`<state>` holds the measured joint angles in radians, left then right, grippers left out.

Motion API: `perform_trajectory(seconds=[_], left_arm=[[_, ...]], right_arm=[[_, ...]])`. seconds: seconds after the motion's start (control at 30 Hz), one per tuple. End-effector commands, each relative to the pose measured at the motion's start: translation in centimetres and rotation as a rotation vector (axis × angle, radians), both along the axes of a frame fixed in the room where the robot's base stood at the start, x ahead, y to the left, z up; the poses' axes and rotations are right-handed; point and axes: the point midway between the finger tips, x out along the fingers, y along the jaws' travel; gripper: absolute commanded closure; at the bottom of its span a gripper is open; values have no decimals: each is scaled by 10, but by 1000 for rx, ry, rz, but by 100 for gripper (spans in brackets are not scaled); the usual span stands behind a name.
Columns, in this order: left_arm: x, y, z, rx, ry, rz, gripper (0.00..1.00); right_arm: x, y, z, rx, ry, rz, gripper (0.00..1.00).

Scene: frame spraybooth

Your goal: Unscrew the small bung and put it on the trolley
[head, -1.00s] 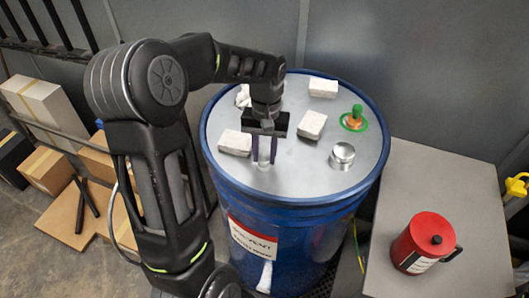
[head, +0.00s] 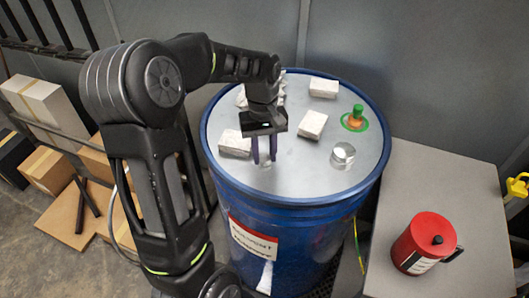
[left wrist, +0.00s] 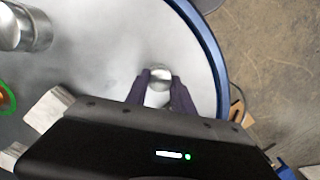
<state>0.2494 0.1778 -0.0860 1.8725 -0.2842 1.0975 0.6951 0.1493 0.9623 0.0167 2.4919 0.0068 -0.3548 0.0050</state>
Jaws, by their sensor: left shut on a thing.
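The small bung (head: 265,163) is a small silvery piece low on the drum's grey lid, near its front edge. My left gripper (head: 264,157) points down over it, its two purple-grey fingers shut on its sides. In the left wrist view the bung's round bright top (left wrist: 160,76) shows between the fingertips (left wrist: 157,86). I cannot tell whether it still sits in the lid's opening. The trolley (head: 440,180) is the grey flat top right of the drum. My right gripper is not in view.
The blue drum (head: 300,215) carries several white blocks (head: 312,124), a larger silver cap (head: 343,155) and a green-and-orange fitting (head: 355,119). A red can (head: 424,243) stands at the trolley's front. The trolley's middle and back are clear. Cardboard boxes (head: 48,170) lie at the left.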

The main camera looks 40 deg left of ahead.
Motion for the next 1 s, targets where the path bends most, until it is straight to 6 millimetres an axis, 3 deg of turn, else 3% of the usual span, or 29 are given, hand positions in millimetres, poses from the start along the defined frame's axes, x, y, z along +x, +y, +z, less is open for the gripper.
perform_trajectory(seconds=[0.3, 0.67, 1.0], left_arm=[[-1, 0, 1, -1, -1, 353, 100], [-1, 0, 0, -1, 0, 408, 100], [-2, 0, 1, -1, 0, 777, 100]], right_arm=[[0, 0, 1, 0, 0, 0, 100], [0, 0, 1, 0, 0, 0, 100], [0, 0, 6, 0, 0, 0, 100]])
